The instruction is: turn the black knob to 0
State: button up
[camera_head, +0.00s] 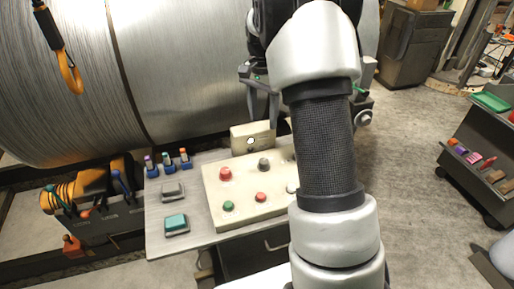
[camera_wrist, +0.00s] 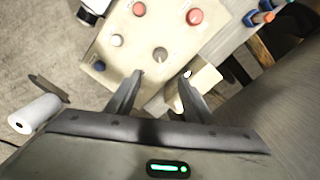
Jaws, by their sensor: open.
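The cream control panel (camera_head: 243,188) lies on a grey bench and also shows in the wrist view (camera_wrist: 133,65). The black knob (camera_head: 264,164) looks dark grey and sits near the panel's back edge, right of a red button. In the wrist view the knob (camera_wrist: 160,54) stands just beyond my fingertips; its pointer setting is too small to read. My gripper (camera_head: 263,112) is open and empty, pointing down behind the knob. In the wrist view my gripper (camera_wrist: 162,76) has its two fingers spread apart, with the knob ahead of the gap and not between them.
A small cream box (camera_head: 252,137) with a round white face stands behind the panel, close to my fingers. Red buttons (camera_head: 225,173), a green button (camera_head: 228,206) and a blue one (camera_wrist: 99,66) surround the knob. A large cable drum (camera_head: 180,70) rises behind.

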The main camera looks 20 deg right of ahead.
aim_at(264, 160)
jog(key=f, duration=1.7)
jog(key=shift+s+d+f+p, duration=0.15)
jog(key=shift+s+p, duration=0.15)
jog(key=shift+p, duration=0.1)
jog(key=c, duration=1)
jog(key=shift+c, duration=0.2)
